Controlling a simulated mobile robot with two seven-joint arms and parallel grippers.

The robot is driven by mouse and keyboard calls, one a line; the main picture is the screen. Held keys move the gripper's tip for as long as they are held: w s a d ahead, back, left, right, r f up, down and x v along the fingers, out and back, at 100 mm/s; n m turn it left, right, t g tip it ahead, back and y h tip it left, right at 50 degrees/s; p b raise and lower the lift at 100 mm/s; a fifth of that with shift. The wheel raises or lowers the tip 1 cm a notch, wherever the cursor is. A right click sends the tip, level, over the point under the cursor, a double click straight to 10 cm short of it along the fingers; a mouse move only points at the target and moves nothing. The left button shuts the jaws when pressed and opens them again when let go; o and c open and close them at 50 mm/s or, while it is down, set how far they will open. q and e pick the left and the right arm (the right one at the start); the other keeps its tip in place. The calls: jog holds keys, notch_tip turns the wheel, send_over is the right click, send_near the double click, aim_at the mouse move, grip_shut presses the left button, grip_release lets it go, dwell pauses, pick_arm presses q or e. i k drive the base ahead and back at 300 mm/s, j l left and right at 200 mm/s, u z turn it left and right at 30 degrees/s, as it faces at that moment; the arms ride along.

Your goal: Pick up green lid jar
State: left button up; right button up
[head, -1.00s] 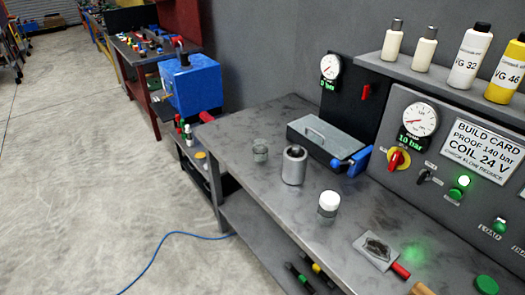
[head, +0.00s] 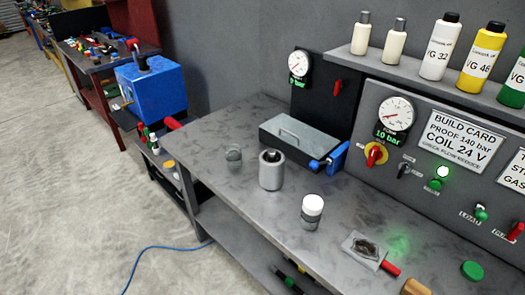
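A round green lid (head: 472,270) shows near the right end of the grey workbench (head: 240,205). I cannot tell whether a jar body is under it. A clear jar with a white lid (head: 312,211) stands at the middle of the bench. A small open-looking glass jar (head: 233,157) stands farther back on the left, and no green lid shows on it. Neither of my grippers is in the view.
A grey metal cylinder (head: 271,172) stands between the two jars. A grey box with a handle (head: 305,137), a small tray with a dark patch (head: 364,249), a red-handled tool (head: 390,270) and a control panel (head: 450,190) line the bench. Bottles stand on the shelf above.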

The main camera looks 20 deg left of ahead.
aim_at(233, 153)
jog(key=i+j+z, duration=0.1)
jog(key=j+z, duration=0.15)
jog(key=j, duration=0.25)
jog(key=j+z, duration=0.25)
jog(key=j, duration=0.25)
jog(key=j+z, duration=0.35)
jog(key=j, duration=1.8)
jog(key=k, duration=0.1)
